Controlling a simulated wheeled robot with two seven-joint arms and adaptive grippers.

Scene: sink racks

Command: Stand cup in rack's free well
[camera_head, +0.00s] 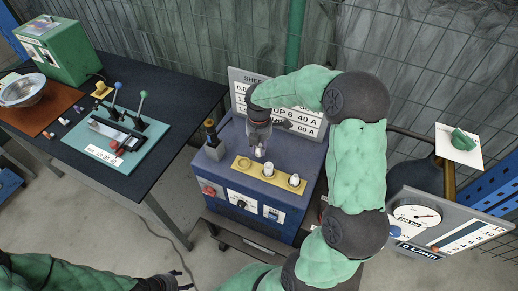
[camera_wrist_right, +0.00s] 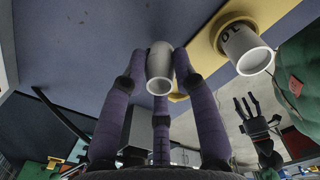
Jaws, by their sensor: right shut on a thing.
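My right gripper (camera_head: 259,148) is shut on a pale grey cup, over the top of the blue machine. In the right wrist view the cup (camera_wrist_right: 160,70) sits between the purple-grey fingers (camera_wrist_right: 160,85). The yellow rack (camera_head: 255,169) lies on the machine's top. Its left well (camera_head: 244,163) looks empty; white cups stand in the middle well (camera_head: 268,170) and the right well (camera_head: 294,180). In the right wrist view one white cup with dark lettering (camera_wrist_right: 242,45) stands in the yellow rack (camera_wrist_right: 203,50). My left gripper (camera_head: 180,281) is open and empty at the bottom.
The blue machine (camera_head: 225,175) has knobs and a red connector on its front. A white sign (camera_head: 240,85) stands behind. A dark table (camera_head: 180,95) with a teal lever board is at the left; a gauge panel (camera_head: 425,215) at the right.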

